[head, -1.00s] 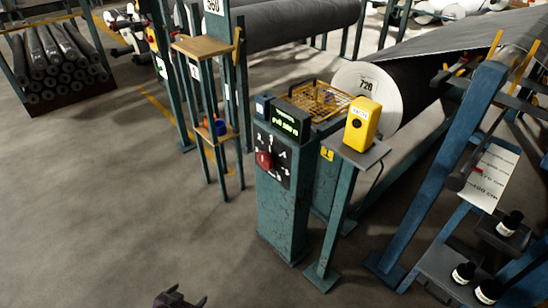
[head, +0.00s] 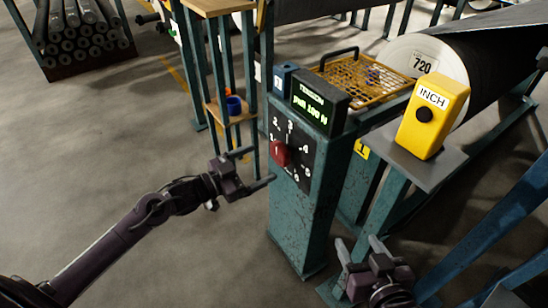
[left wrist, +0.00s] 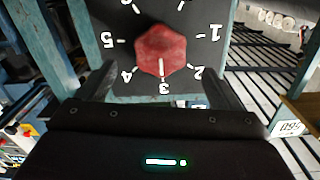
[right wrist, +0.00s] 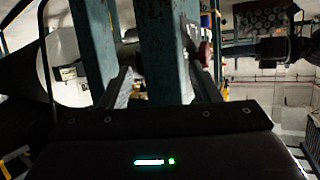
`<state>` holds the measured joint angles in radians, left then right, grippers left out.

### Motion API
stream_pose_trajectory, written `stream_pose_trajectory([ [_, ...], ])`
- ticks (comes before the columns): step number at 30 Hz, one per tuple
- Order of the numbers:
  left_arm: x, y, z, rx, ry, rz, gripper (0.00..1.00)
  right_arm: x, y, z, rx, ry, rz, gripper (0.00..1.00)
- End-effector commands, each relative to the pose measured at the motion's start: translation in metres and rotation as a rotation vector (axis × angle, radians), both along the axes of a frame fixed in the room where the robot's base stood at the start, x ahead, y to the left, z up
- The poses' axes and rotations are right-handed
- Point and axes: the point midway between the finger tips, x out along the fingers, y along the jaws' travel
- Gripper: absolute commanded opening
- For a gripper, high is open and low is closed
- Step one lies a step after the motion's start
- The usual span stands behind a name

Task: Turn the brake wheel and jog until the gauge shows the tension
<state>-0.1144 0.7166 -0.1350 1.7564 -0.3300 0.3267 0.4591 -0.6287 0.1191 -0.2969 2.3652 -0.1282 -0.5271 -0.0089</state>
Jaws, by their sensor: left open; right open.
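The red brake wheel (head: 280,154) sits on a black dial plate (head: 309,182) on the green pedestal. In the left wrist view, the wheel (left wrist: 160,50) has its white mark towards the 3. The tension gauge (head: 313,103) is lit green on top; its lower line seems to end in "100 N". The yellow INCH box (head: 440,95) with its black button (head: 423,115) stands on a post to the right. My left gripper (head: 260,167) is open, just left of the wheel and facing it, apart from it. My right gripper (head: 358,243) is open and empty, low beneath the box.
A yellow mesh guard (head: 350,80) and the large 720 roll (head: 405,58) lie behind the pedestal (head: 300,235). A blue frame (head: 480,240) borders the right.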

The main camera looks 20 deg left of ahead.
Motion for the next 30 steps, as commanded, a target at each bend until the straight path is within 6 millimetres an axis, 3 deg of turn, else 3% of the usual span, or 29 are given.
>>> stream_pose_trajectory([
  [9, 0.028, -0.022, -0.001, -0.001, 0.000, 0.001, 0.86, 0.021, 0.002, 0.064, 0.115, -0.281, -0.018, 0.56],
  [15, 0.039, -0.031, -0.001, -0.001, 0.001, 0.001, 0.86, 0.024, 0.001, 0.092, 0.163, -0.398, -0.023, 0.56],
  [28, 0.042, -0.034, -0.001, 0.001, 0.001, 0.001, 0.86, 0.024, 0.000, 0.103, 0.180, -0.443, -0.025, 0.56],
  [30, 0.042, -0.034, -0.001, 0.001, 0.001, 0.001, 0.79, 0.024, 0.000, 0.103, 0.180, -0.443, -0.025, 0.56],
])
